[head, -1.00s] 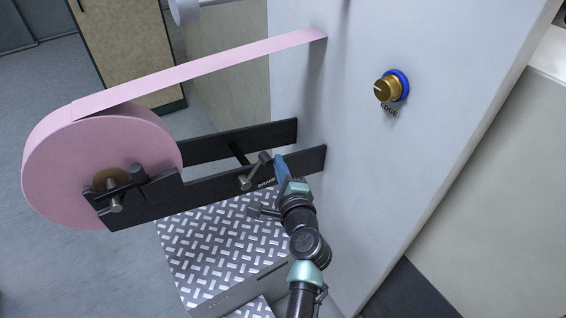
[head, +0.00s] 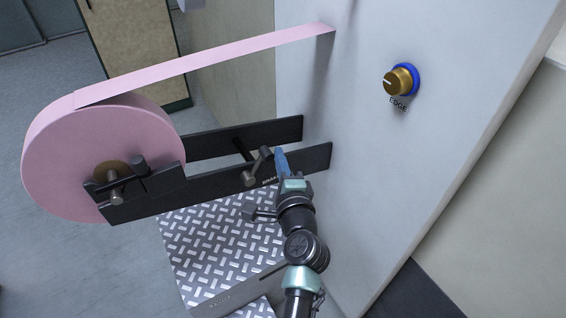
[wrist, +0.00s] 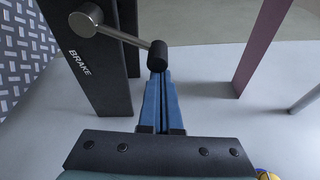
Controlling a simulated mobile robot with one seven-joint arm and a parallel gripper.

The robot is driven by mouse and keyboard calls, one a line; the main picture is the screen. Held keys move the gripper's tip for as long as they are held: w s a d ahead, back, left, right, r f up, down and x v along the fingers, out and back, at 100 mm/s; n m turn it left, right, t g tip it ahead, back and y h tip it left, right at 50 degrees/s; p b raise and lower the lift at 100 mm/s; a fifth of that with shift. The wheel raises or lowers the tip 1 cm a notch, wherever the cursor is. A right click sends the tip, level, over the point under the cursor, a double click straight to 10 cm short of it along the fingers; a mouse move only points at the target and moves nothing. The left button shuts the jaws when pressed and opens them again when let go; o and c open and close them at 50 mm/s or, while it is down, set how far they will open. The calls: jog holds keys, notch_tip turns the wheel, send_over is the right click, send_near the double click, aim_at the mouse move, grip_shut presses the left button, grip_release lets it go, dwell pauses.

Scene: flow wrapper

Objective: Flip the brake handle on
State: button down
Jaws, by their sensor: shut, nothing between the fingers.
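The brake handle (head: 258,166) is a grey lever with a dark knob on the black bracket arm of the film reel. In the wrist view the brake handle (wrist: 122,37) runs from a round metal pivot on the bracket, beside the word BRAKE, to its dark knob. My gripper (head: 281,160) has blue fingers and is beside the knob end of the handle. In the wrist view my gripper (wrist: 161,80) is shut and empty. Its fingertips are right at the knob, which partly covers them; I cannot tell whether they touch.
The pink film reel (head: 100,150) sits at the left end of the bracket (head: 215,185). A pink film strip (head: 210,62) runs to the grey machine wall (head: 350,130). A gold EDGE knob (head: 400,80) is on that wall. A diamond-plate step (head: 215,245) lies below.

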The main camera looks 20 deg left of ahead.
jog(key=s+a+n+b, duration=0.1)
jog(key=b, duration=0.1)
jog(key=s+n+t+b, duration=0.1)
jog(key=n+b, duration=0.1)
jog(key=shift+a+r+y, duration=0.3)
jog(key=shift+a+r, duration=0.05)
jog(key=shift+a, duration=0.05)
jog(key=s+a+n+y+b, duration=0.4)
jog(key=n+b, duration=0.8)
jog(key=b, duration=0.7)
jog(key=shift+s+a+f+n+t, duration=0.15)
jog(key=shift+s+a+n+t, duration=0.3)
jog(key=shift+s, duration=0.9)
jog(key=shift+a, duration=0.15)
